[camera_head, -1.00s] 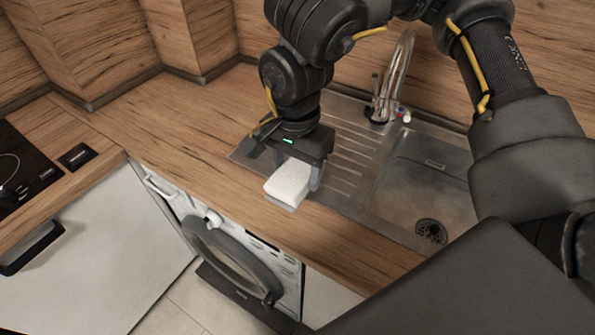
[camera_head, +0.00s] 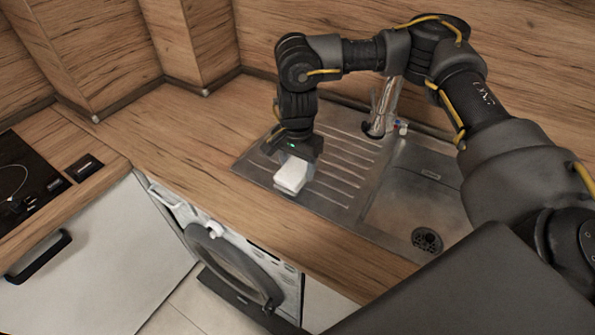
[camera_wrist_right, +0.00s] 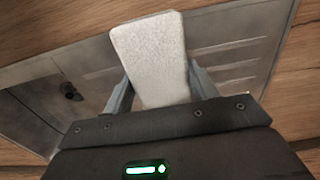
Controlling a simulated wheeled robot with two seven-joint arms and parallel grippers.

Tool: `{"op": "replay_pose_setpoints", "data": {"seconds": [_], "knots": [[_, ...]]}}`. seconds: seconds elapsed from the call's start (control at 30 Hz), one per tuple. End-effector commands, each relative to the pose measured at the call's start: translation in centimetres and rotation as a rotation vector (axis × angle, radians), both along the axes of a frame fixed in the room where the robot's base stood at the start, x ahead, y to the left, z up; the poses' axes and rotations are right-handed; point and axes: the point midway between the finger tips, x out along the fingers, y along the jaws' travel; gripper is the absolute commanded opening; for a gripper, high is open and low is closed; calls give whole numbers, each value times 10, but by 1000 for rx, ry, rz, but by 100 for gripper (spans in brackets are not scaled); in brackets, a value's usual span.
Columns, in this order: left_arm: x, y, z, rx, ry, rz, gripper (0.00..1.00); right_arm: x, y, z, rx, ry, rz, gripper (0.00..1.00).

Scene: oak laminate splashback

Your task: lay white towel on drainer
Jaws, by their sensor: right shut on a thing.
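The white towel (camera_head: 291,176) is a small folded block. In the head view it hangs below my right gripper (camera_head: 296,160), over the front left part of the drainer (camera_head: 335,165). The right wrist view shows the towel (camera_wrist_right: 152,60) between the two fingers of the right gripper (camera_wrist_right: 160,88), which is shut on it. The drainer's ribs (camera_wrist_right: 225,58) show beyond it there. I cannot tell whether the towel touches the drainer. My left gripper is not in view.
The sink basin (camera_head: 415,205) with its drain (camera_head: 427,240) lies right of the drainer. The tap (camera_head: 384,105) stands behind. A washing machine (camera_head: 235,255) with its door ajar is below the worktop (camera_head: 190,130). A hob (camera_head: 22,185) is at the left.

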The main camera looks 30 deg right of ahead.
Motion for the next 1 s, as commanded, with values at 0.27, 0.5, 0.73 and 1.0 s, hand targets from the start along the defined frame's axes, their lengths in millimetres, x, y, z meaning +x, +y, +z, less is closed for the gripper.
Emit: {"op": "replay_pose_setpoints", "data": {"seconds": [0.27, 0.5, 0.73, 1.0], "knots": [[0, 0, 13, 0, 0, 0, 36, 7, -5, -31, 0, 4, -3, 40], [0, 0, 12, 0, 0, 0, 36, 8, -5, -38, -1, 0, -1, 40], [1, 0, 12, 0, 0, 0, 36, 8, -5, -38, -2, 1, -1, 80], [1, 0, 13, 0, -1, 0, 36, 8, -5, -38, -2, 1, -1, 80]]}}
